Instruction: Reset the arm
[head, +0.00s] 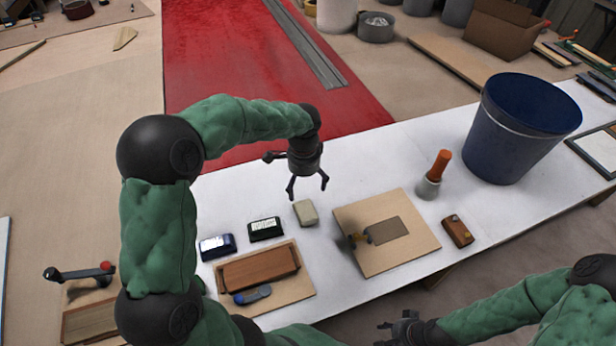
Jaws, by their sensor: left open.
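My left arm comes in from the left in green padding with black joints and bends over the white table (375,160). My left gripper (308,187) is open and empty, pointing down above the table. A beige block (306,213) lies below it, apart from its fingers. My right gripper (384,333) is low at the bottom right, in front of the table's near edge. It points left, and its finger spread is too small and dark to tell. No object shows in it.
Two small dark boxes (265,228) (217,246), a board with a brown wooden tray (260,268), and a board with a trowel (385,231) lie on the table. An orange-handled brush (435,172), a brown wooden block (457,230) and a blue bucket (515,130) stand to the right.

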